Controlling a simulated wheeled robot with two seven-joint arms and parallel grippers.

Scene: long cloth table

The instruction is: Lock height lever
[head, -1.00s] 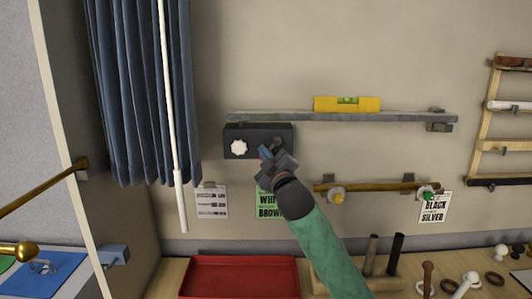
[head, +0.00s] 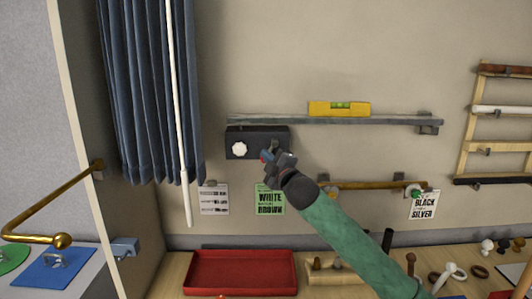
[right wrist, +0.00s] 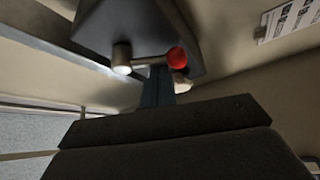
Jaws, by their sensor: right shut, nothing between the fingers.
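A dark grey box (head: 256,136) is mounted on the wall under the left end of a grey rail (head: 330,120). A white lobed knob (head: 239,149) sits on its front. In the right wrist view, a short lever with a red ball end (right wrist: 176,57) shows against the box (right wrist: 115,28), with its pale pivot (right wrist: 122,58) to the left. My right gripper (head: 268,155) is shut and empty at the box's lower right corner. In the right wrist view its blue-grey fingers (right wrist: 157,90) point up close to the red ball; contact cannot be told. My left gripper is out of view.
A yellow spirit level (head: 339,108) rests on the rail. Blue curtains (head: 148,90) and a white rod (head: 180,120) hang on the left. A red tray (head: 242,272) stands on the table below.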

